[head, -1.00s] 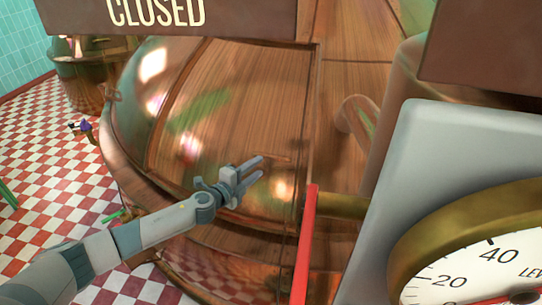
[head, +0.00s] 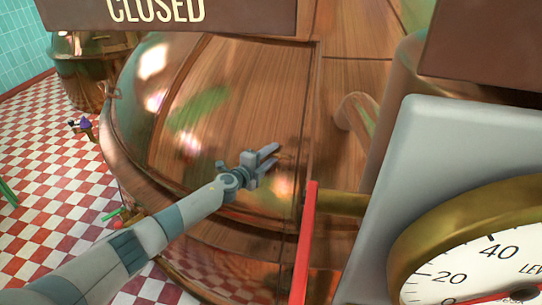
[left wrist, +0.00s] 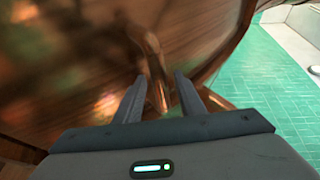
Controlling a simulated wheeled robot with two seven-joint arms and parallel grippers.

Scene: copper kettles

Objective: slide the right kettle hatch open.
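The large copper kettle (head: 130,135) fills the middle of the head view. Its hatch seems to be the curved, reflective panel (head: 225,95) on its front, under a sign (head: 190,12) reading CLOSED. My left gripper (head: 277,156) is at the lower right of this panel. In the left wrist view its two fingers (left wrist: 160,79) are apart. A copper bar, like a handle (left wrist: 153,62), shows between and beyond the fingertips. I cannot tell whether they touch it. In the head view the gripper hides this spot. My right gripper is in neither view.
A red bar (head: 305,240) and a grey panel with a brass-rimmed gauge (head: 490,260) stand close at the right. A smaller copper kettle (head: 85,75) is at the back left.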

